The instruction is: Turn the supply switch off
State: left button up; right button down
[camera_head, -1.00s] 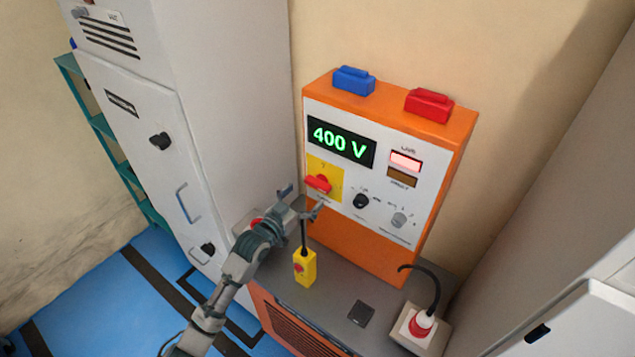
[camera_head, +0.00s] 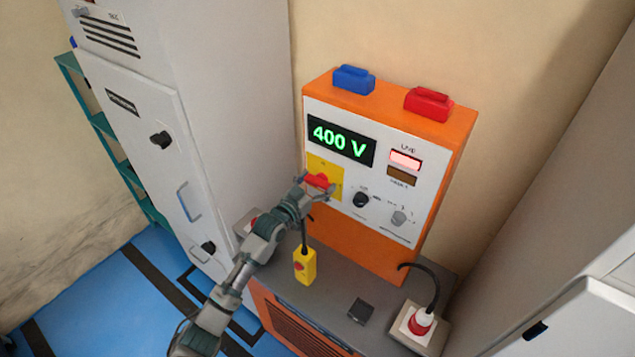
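The supply switch is a red rotary handle (camera_head: 317,180) on a yellow plate (camera_head: 325,166), at the lower left of the orange machine's white panel (camera_head: 385,150). The green display (camera_head: 341,140) reads 400 V, and the live lamp (camera_head: 405,160) is lit pinkish red. My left gripper (camera_head: 316,185) is at the red handle, with its open fingers on either side of it. Whether the fingers touch the handle I cannot tell. My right gripper is not in view.
A black knob (camera_head: 361,200) and a grey knob (camera_head: 399,218) sit right of the switch. A grey cabinet (camera_head: 150,130) stands left.

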pick_arm(q)
jog(key=shift+r+n, duration=0.1)
jog(key=shift+n, duration=0.3)
jog(key=shift+n+p, duration=0.8)
jog(key=shift+n, duration=0.3)
jog(key=n+p, duration=0.2)
jog(key=n, duration=0.3)
jog(key=shift+w+a, duration=0.1)
jog(key=shift+a, duration=0.05)
jog(key=n+p, duration=0.2)
jog(key=n, duration=0.4)
jog(key=shift+n, duration=0.3)
jog(key=shift+f+n+p, duration=0.25)
jog(key=shift+n+p, duration=0.45)
jog(key=shift+n, duration=0.9)
jog(key=shift+f, duration=0.1)
jog(key=o, duration=0.9)
jog(key=shift+w+f, duration=0.1)
jog(key=shift+w, duration=0.05)
